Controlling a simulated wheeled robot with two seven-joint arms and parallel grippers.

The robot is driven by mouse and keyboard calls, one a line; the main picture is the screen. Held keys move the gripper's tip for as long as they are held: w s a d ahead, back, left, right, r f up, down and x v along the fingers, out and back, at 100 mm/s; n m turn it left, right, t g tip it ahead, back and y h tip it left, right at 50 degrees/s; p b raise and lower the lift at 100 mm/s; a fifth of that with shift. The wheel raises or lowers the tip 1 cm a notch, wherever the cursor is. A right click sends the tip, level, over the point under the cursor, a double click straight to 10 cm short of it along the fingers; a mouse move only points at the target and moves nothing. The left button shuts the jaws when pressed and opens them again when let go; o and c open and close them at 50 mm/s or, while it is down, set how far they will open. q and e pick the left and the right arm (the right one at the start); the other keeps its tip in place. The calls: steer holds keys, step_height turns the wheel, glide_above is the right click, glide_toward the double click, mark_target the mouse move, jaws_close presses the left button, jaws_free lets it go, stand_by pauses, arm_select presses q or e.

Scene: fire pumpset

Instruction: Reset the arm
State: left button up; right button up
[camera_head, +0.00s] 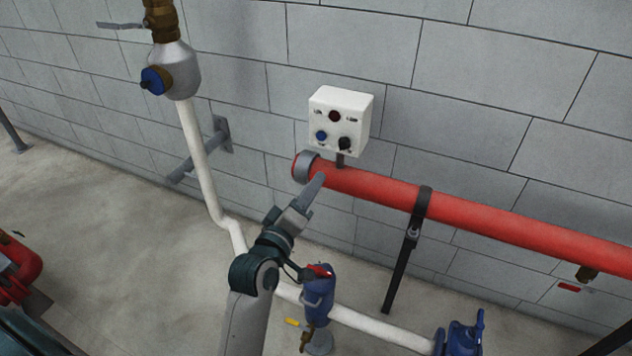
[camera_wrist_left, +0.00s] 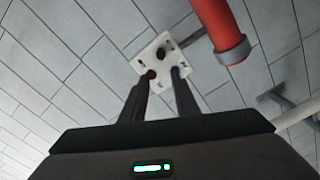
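My left arm reaches up from the bottom of the head view, and its gripper (camera_head: 317,182) points at the wall, overlapping the capped end of the red pipe in the picture. In the left wrist view the two fingers (camera_wrist_left: 157,79) stand apart with nothing held between them. A white control box (camera_head: 341,119) with a dark red button, a blue knob and a black knob is mounted above the pipe end. In the left wrist view the box (camera_wrist_left: 150,60) lies beyond the fingertips, which overlap its lower edge. Contact cannot be told. My right gripper is in neither view.
The red pipe (camera_head: 480,216) runs right along the block wall, on a black bracket (camera_head: 403,258). A white pipe (camera_head: 201,160) with a blue-capped valve (camera_head: 158,80) stands left. Blue fittings (camera_head: 319,291) are close to my forearm. The floor at left is mostly clear.

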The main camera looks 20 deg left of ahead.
arm_select(q)
steer(key=s+d+f+m+g+b, duration=0.1)
steer(key=d+f+m+g, duration=0.15)
steer(key=f, duration=1.35)
steer(key=s+d+f+m+g+b, duration=0.1)
steer(key=d+f+m+g, duration=0.15)
steer(key=f, duration=1.35)
steer(key=s+f+m+g, duration=0.1)
steer(key=s+f+g, duration=0.1)
steer(key=s+f, duration=0.35)
steer(key=s+f+m+g, duration=0.1)
steer(key=s+f, duration=0.1)
steer(key=f, duration=0.7)
steer(key=s+a+f+m+g+b, duration=0.1)
steer(key=s+f+m+g, duration=0.1)
steer(key=s+f, duration=0.7)
steer(key=s+a+f+m+g, duration=0.1)
steer(key=s+f+g, duration=0.2)
steer(key=s+f, duration=0.65)
steer(key=s+a+f+m+g, duration=0.1)
steer(key=s+f, duration=0.2)
steer(key=s, duration=0.5)
steer(key=s+a+f+m+g, duration=0.1)
steer(key=s+f, duration=0.3)
steer(key=s, duration=0.4)
steer(key=s+a+f+m+g+b, duration=0.1)
steer(key=s+a+f+m+g, duration=0.1)
steer(key=s, duration=0.7)
steer(key=shift+a+f+y, duration=0.3)
steer(key=shift+a+f, duration=0.35)
